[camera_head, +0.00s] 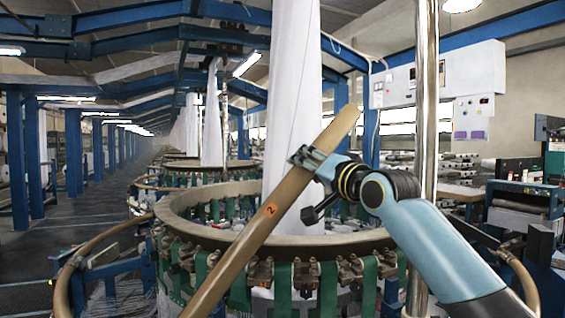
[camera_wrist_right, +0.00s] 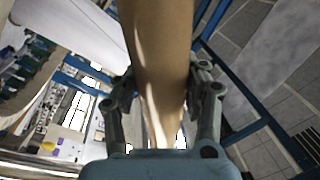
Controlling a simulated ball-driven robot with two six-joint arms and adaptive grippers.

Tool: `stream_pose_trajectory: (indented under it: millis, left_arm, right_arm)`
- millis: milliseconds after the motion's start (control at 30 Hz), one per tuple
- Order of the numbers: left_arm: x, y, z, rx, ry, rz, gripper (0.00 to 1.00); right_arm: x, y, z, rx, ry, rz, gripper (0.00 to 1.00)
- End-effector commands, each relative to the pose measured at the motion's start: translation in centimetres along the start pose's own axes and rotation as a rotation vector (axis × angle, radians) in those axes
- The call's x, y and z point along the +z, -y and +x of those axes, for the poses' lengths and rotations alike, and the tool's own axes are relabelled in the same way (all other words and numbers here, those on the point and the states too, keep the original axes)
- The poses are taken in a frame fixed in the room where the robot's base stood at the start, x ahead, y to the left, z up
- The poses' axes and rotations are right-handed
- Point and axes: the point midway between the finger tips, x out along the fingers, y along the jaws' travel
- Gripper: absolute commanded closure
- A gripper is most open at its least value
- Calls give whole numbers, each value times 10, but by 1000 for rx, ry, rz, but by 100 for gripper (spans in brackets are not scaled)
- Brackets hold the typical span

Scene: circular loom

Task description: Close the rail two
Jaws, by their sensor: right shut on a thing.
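The rail two (camera_head: 245,238) is a long tan bar with an orange label marked 2. In the head view it slants from the bottom middle up to its free end at the upper right, in front of the loom's ring. My right gripper (camera_head: 305,160) is shut on it near that upper end. In the right wrist view the rail (camera_wrist_right: 160,50) runs between the two fingers of the right gripper (camera_wrist_right: 165,105). The rail's lower end is cut off by the bottom of the head view. My left gripper is not in view.
The circular loom's brown ring (camera_head: 180,203) with green straps stands just behind the rail. A shiny vertical post (camera_head: 427,110) stands close to my right arm. White fabric (camera_head: 293,90) hangs above the loom. A curved brown rail (camera_head: 68,280) is at the left, beside an open aisle (camera_head: 50,240).

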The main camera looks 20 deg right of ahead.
Motion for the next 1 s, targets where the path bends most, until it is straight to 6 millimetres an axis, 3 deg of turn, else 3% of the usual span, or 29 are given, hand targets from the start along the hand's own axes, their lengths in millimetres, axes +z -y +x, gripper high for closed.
stream_pose_trajectory:
  millis: [33, 133, 300, 367, 600, 800, 1000]
  left_arm:
    - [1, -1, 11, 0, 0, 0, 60]
    - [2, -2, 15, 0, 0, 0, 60]
    - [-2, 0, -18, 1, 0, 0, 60]
    - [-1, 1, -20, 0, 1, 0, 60]
    - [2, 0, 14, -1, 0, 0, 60]
    - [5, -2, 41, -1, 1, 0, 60]
    - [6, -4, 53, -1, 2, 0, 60]
  right_arm:
    - [5, -23, -14, -2, -10, 8, 100]
    - [3, -50, -38, -30, -44, 52, 100]
    - [1, -95, -77, -81, -105, 134, 100]
    - [6, -112, -91, -105, -120, 159, 100]
    - [28, -178, -135, -177, -192, 245, 100]
    - [38, -210, -156, -214, -235, 289, 100]
    - [40, -224, -166, -233, -257, 311, 100]
